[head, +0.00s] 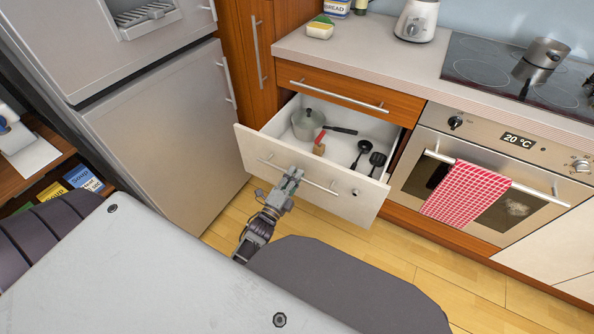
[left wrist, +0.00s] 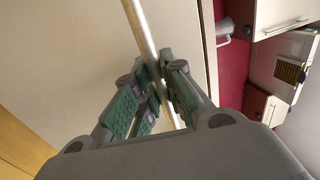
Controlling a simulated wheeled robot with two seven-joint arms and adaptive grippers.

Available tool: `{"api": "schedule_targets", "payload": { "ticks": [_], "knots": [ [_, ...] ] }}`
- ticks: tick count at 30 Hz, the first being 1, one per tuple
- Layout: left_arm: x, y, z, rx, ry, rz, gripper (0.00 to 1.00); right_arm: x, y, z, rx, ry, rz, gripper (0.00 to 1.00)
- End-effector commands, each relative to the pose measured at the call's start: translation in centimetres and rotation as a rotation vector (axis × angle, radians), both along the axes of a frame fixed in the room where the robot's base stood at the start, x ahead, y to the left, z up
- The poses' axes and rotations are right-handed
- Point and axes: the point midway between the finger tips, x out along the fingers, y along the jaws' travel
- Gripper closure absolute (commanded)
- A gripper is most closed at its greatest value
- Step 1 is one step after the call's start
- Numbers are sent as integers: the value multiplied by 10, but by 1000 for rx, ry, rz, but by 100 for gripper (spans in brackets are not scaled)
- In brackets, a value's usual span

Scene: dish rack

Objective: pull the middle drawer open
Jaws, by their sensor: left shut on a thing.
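The middle drawer (head: 252,150), with a cream front, stands open below a closed wooden top drawer (head: 345,88). A silver bar handle (head: 322,186) runs across its front. My left gripper (head: 292,178) is at the handle, left of its middle. In the left wrist view my left gripper (left wrist: 160,90) has its green-padded fingers shut around the handle bar (left wrist: 143,35). Inside the drawer lie a pot with a long handle (head: 308,124), a small red and brown item (head: 319,146) and two black utensils (head: 362,152). My right gripper is not in view.
An oven (head: 405,185) with a red checked towel (head: 465,193) stands to the right. A grey fridge (head: 165,125) stands to the left. The wooden floor (head: 400,262) in front of the drawer is clear. The counter (head: 390,62) above holds a white appliance (head: 416,20).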

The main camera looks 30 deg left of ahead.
Motion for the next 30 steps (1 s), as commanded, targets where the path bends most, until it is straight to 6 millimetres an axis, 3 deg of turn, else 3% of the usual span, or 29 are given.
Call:
{"api": "schedule_targets", "payload": {
  "ticks": [14,15,20,30],
  "knots": [
    [-3,0,-1,0,2,0,100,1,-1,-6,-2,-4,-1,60],
    [-3,0,-1,0,2,0,86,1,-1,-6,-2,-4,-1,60],
    [-3,0,-1,0,1,0,66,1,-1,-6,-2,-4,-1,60],
    [-3,0,0,0,0,0,66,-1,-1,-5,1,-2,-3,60]
  ]
}}
